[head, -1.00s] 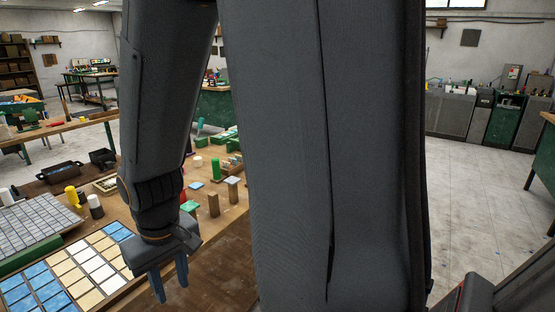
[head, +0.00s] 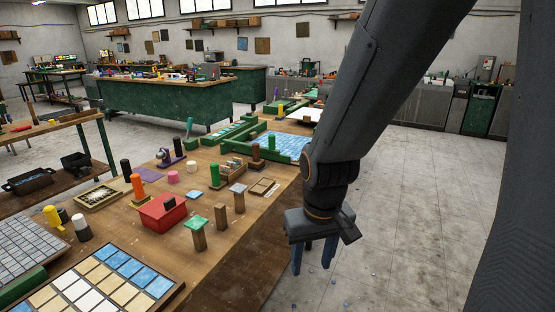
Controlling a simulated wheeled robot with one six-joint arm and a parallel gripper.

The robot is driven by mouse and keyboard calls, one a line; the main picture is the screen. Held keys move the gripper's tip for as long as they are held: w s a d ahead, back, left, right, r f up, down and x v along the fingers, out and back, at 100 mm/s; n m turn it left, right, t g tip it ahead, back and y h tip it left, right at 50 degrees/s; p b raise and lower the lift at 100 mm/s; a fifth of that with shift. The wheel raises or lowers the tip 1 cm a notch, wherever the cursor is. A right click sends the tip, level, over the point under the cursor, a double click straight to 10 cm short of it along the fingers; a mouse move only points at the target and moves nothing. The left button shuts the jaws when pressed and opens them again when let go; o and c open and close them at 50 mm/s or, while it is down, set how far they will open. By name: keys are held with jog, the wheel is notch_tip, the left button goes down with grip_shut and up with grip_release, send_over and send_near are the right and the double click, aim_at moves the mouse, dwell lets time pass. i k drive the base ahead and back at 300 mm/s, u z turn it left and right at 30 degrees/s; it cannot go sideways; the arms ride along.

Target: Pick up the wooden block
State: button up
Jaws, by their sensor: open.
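A plain upright wooden block (head: 221,217) stands near the right edge of the workbench (head: 150,258) in the head view. It stands between a wooden post with a green cap (head: 198,233) and another with a grey cap (head: 238,198). My gripper (head: 312,268) is open and empty, with its two blue fingers pointing down. It appears to the right of the block, past the bench edge and over the floor. I cannot tell its exact height from this view.
A red box (head: 163,213) stands left of the posts. A tray of blue, cream and white tiles (head: 182,286) lies at the front. Blue mosaic sheeting (head: 286,147) lies farther back. Open floor (head: 400,220) lies right of the bench.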

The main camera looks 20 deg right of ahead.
aim_at(256, 164)
jog(key=z, duration=0.2)
jog(key=k, duration=0.3)
jog(key=z, duration=1.05)
jog(key=k, duration=1.05)
jog(key=z, duration=0.7)
jog(key=i, duration=1.2)
jog(key=u, duration=0.45)
jog(key=i, duration=1.6)
jog(key=u, duration=1.2)
jog(key=i, duration=0.9)
jog(key=u, duration=1.7)
jog(key=i, duration=1)
jog(key=u, duration=0.2)
